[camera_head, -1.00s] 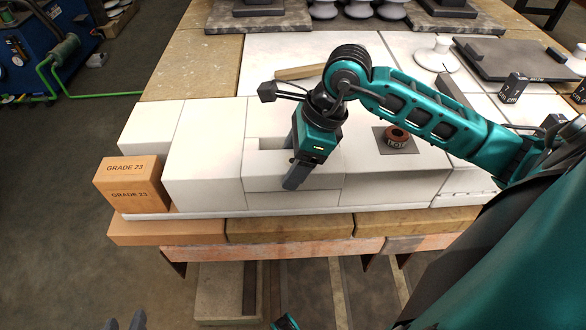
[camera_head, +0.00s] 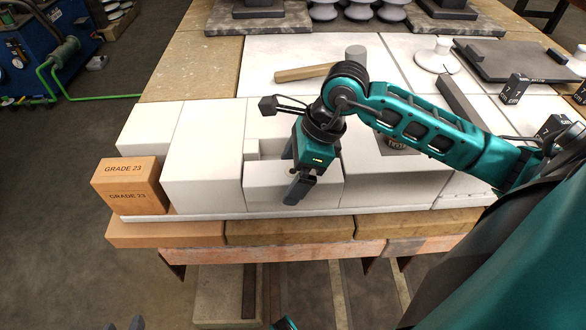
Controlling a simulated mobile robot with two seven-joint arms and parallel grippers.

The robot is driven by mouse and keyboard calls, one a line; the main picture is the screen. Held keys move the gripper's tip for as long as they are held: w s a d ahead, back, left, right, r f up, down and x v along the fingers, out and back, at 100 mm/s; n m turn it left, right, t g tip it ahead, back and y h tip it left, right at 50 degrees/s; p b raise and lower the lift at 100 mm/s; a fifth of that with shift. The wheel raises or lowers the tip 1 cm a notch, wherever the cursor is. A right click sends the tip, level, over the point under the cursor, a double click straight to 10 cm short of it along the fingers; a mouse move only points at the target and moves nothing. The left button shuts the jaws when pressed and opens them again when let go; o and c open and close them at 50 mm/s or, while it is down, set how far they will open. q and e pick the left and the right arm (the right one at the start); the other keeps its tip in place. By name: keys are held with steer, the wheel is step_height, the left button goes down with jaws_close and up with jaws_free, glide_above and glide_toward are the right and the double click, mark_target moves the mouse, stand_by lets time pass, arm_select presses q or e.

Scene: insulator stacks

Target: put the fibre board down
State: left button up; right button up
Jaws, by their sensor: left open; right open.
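The white fibre board (camera_head: 265,191) appears to be the low block at the front of the white surface, between a taller white block (camera_head: 205,150) on the left and another white block (camera_head: 395,185) on the right. My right gripper (camera_head: 297,192) reaches down at its front with its jaws open, overlapping its top and front face. I cannot tell whether a finger touches it. The board looks level and seated in the row; its underside is hidden. My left gripper (camera_head: 123,323) shows only as two grey fingertips at the bottom left edge, apart and empty.
An orange brick marked GRADE 23 (camera_head: 128,185) stands at the left front corner. A mallet (camera_head: 305,73) lies behind my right gripper. A white insulator (camera_head: 437,58) and a dark slab (camera_head: 515,60) are at the back right.

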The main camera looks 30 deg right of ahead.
steer(key=shift+d+r, duration=0.1)
steer(key=shift+r, duration=0.35)
steer(key=p+v, duration=0.2)
steer(key=v, duration=0.9)
steer(key=shift+r, duration=0.2)
steer(key=shift+s, duration=0.15)
